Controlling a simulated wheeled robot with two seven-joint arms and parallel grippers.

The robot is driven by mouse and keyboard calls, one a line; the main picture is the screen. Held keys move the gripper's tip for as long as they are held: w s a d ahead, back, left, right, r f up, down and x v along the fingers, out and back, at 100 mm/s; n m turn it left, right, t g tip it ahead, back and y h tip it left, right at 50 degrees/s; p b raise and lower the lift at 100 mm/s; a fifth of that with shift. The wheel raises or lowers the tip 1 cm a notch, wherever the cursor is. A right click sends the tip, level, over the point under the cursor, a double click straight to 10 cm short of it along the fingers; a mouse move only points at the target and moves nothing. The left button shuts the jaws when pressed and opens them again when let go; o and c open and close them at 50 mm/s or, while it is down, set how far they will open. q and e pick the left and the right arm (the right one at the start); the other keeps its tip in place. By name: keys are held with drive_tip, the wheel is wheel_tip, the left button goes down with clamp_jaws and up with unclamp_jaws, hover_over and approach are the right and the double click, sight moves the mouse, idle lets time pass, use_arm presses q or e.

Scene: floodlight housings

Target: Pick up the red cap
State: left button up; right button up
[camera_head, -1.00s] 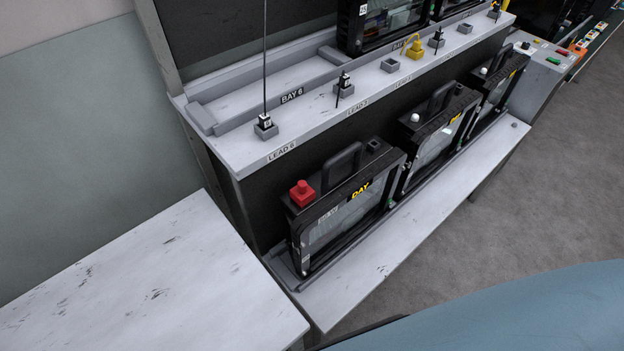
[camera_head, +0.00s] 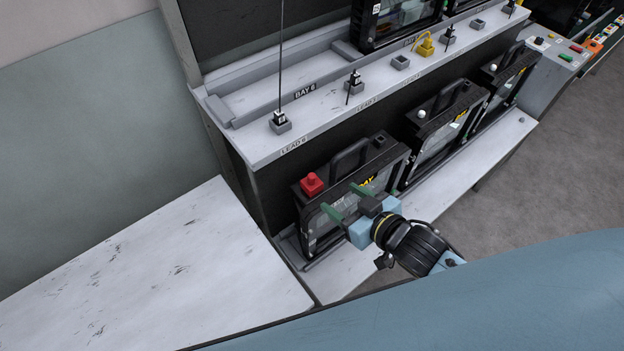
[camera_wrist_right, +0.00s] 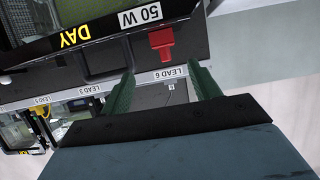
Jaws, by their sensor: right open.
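The red cap (camera_head: 312,184) sits on the top left corner of the nearest black floodlight housing (camera_head: 307,222) in the head view. In the right wrist view the red cap (camera_wrist_right: 162,40) shows at the upper middle, beyond the fingertips and apart from them. My right gripper (camera_head: 346,202) is open and empty, with green fingers in front of the housing, a little right of and below the cap. Its two fingers also show in the right wrist view (camera_wrist_right: 160,80). The gripper hides part of the housing's front and its DAY label. My left gripper is not in view.
The housing's black handle (camera_head: 350,157) stands just right of the cap. More housings (camera_head: 440,140) stand to the right on the low shelf (camera_head: 500,150). Above is a grey ledge (camera_head: 240,145) with lead sockets and an upright thin lead. A pale table (camera_head: 130,270) at left is clear.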

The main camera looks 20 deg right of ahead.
sight(314, 184)
drive_tip(key=x, duration=0.5)
drive_tip(key=shift+w+a+f, duration=0.15)
drive_tip(key=shift+w, duration=0.15)
drive_tip(key=shift+a+x, duration=0.2)
drive_tip(key=shift+x, duration=1.25)
drive_tip(key=shift+a+x, duration=0.15)
drive_tip(key=shift+x, duration=1.25)
drive_tip(key=shift+s+f, duration=0.15)
drive_tip(key=c, duration=1.1)
